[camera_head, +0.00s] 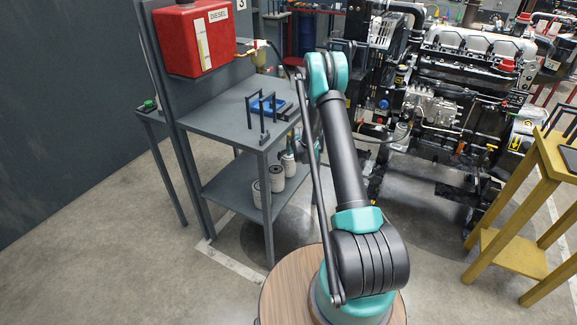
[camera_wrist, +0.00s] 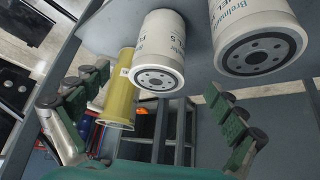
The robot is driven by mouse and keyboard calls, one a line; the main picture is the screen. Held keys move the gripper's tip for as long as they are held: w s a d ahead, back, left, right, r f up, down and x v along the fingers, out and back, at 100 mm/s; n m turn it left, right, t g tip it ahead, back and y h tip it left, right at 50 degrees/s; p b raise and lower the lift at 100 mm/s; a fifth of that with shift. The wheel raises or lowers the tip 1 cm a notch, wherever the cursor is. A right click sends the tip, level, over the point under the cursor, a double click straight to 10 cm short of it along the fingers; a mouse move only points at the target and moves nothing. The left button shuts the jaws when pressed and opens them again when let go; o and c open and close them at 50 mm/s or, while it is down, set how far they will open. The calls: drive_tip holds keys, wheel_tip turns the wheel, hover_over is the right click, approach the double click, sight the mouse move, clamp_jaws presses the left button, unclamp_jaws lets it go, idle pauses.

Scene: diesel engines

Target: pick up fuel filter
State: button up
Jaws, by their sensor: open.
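In the wrist view, two white canister filters hang from the top of the picture, which looks upside down. The middle canister (camera_wrist: 160,50) has a dark ring of holes on its end. The larger right canister (camera_wrist: 258,38) carries lettering that seems to read "FUEL". My gripper (camera_wrist: 157,82) is open and empty, its two fingers spread left and right. The middle canister shows between them; I cannot tell any contact. In the head view, white canisters (camera_head: 276,179) stand on the lower shelf of the grey bench (camera_head: 222,190). My arm partly hides that area.
A yellow cylinder (camera_wrist: 121,90) is beside the middle canister. A red diesel tank (camera_head: 194,38) is above. The engine (camera_head: 450,100) and a yellow table (camera_head: 552,160) are at right.

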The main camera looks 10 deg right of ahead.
drive_tip(key=shift+x, duration=5.15)
drive_tip(key=c, duration=1.5)
drive_tip(key=shift+c, duration=0.2)
drive_tip(key=shift+r, duration=0.15)
